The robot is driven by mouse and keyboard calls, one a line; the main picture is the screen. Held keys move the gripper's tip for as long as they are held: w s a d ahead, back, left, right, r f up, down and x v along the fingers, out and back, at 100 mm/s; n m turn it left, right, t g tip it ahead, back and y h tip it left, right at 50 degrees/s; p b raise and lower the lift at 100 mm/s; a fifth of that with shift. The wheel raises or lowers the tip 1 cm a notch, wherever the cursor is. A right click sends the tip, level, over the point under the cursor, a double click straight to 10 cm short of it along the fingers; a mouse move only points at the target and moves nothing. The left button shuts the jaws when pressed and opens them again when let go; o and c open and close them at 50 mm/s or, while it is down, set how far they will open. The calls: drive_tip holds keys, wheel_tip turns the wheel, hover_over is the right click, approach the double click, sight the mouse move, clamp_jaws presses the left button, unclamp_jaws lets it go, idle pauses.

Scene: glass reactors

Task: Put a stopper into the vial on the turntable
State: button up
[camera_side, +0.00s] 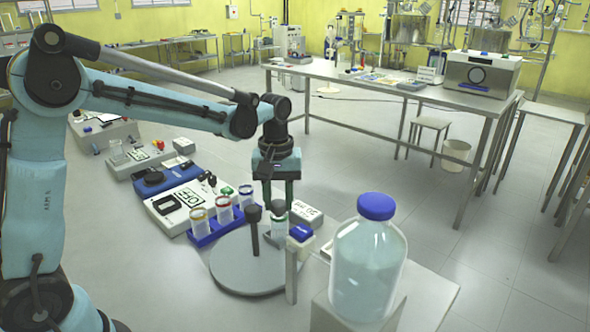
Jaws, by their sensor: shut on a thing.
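My gripper (279,203) points straight down at the right edge of the grey round turntable (240,277). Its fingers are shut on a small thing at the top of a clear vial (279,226). This looks like the stopper, but the fingers largely hide it. The vial stands upright at the turntable's rear right edge, right below the fingertips. I cannot tell whether the stopper is in the vial's mouth or just above it. A dark post with a wider black top (253,228) stands on the turntable left of the vial.
A blue rack (205,238) with several colour-ringed vials stands left of the turntable. Small black pieces (207,181) lie behind it, near a white device (175,209). A large blue-capped bottle (368,260) stands close on the right. Small boxes (306,216) lie just behind the gripper.

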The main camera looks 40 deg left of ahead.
drive_tip(key=shift+f, duration=0.2)
drive_tip(key=o, duration=1.4)
drive_tip(key=shift+r, duration=0.1)
drive_tip(key=shift+r, duration=3.45)
